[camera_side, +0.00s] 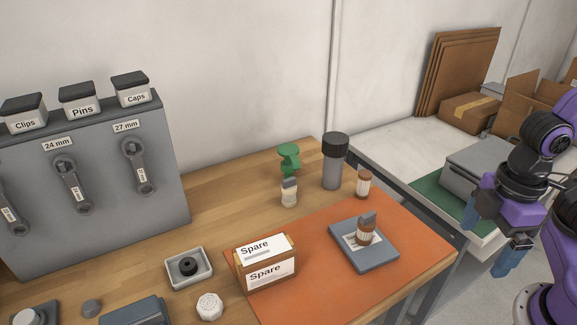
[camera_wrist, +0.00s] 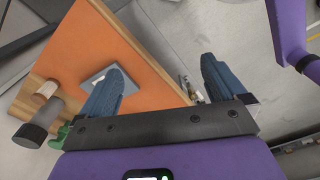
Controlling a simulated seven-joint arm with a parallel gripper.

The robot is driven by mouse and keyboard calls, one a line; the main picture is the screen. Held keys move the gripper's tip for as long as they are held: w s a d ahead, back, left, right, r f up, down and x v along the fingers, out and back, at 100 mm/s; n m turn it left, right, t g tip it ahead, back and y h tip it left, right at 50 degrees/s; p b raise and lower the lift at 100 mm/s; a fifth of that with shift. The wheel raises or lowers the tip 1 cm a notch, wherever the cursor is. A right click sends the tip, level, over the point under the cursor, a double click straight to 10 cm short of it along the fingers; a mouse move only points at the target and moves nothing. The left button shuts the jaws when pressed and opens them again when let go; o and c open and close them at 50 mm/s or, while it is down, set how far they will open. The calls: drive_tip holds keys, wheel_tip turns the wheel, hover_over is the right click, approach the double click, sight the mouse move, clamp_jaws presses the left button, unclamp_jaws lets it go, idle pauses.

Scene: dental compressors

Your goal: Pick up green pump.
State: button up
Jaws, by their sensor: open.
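The green pump (camera_side: 289,160) stands upright at the back of the wooden table, with a wide round top. A small pale bottle with a grey cap (camera_side: 289,193) stands in front of it and covers its lower part. In the wrist view a bit of green (camera_wrist: 61,136), apparently the pump, shows at the lower left, mostly hidden behind my gripper. My gripper (camera_side: 487,250) is open and empty, fingers pointing down, beyond the table's right edge and well apart from the pump. Its two blue fingers also show wide apart in the wrist view (camera_wrist: 161,66).
A tall grey bottle with a black cap (camera_side: 333,172) and a small brown-capped bottle (camera_side: 363,184) stand right of the pump. An orange mat (camera_side: 318,228) carries a blue-grey plate (camera_side: 380,257) with a bottle and a Spare box (camera_side: 270,276). A grey tool panel (camera_side: 105,165) stands left.

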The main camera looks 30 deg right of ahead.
drive_tip(key=w+a+n+t+h, duration=0.2)
drive_tip(key=w+n, duration=0.1)
drive_tip(key=w, duration=0.5)
drive_tip(key=w+a+f+n+t+h, duration=0.1)
drive_tip(key=w+n+t+h, duration=0.15)
drive_tip(key=w, duration=0.45)
drive_tip(key=w+a+n+t+h, duration=0.1)
drive_tip(key=w+a+n+t, duration=0.15)
drive_tip(key=w, duration=0.55)
drive_tip(key=n+t, duration=0.5)
drive_tip(key=n, duration=0.6)
approach(289, 150)
drive_tip(key=shift+h, duration=0.25)
drive_tip(key=x, duration=0.6)
drive_tip(key=shift+a+f, duration=0.2)
drive_tip(key=shift+a, duration=0.2)
drive_tip(key=shift+d+x, duration=0.2)
drive_tip(key=shift+x, duration=2.55)
drive_tip(key=shift+s+r, duration=0.1)
drive_tip(key=shift+r, duration=0.1)
drive_tip(key=c, duration=1.4)
